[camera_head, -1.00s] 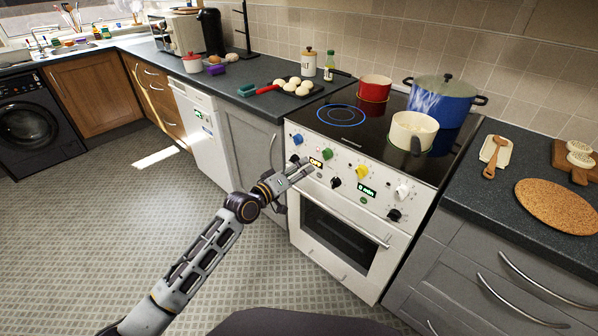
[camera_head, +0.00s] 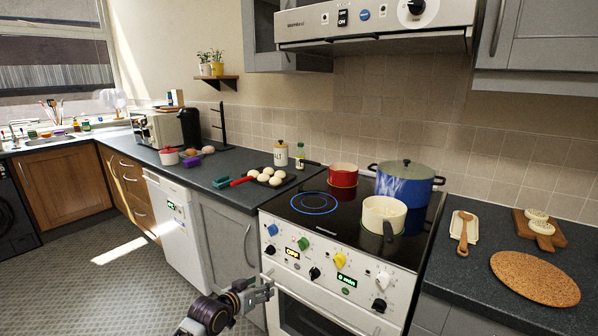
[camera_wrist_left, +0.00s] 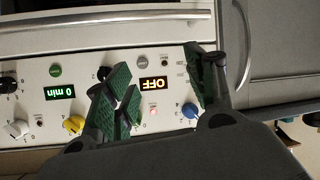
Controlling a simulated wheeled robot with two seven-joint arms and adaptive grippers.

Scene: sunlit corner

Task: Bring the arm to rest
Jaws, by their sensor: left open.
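My left gripper (camera_head: 262,290) is open and empty, low in the head view, in front of the left part of the white cooker's front (camera_head: 325,268). Its arm comes up from the bottom edge. In the left wrist view my left gripper's (camera_wrist_left: 160,95) green-padded fingers stand apart before the control panel, and nothing is held between them. The panel's "OFF" display (camera_wrist_left: 153,84) shows between the fingers. Whether a finger touches the panel I cannot tell. My right gripper is not in view.
The hob carries a red pot (camera_head: 343,176), a cream pan (camera_head: 384,214) and a blue pot (camera_head: 405,186); one ring (camera_head: 314,203) glows blue. A black pan with eggs (camera_head: 270,177) is on the left counter. A cork mat (camera_head: 535,278) lies right. The floor at left is clear.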

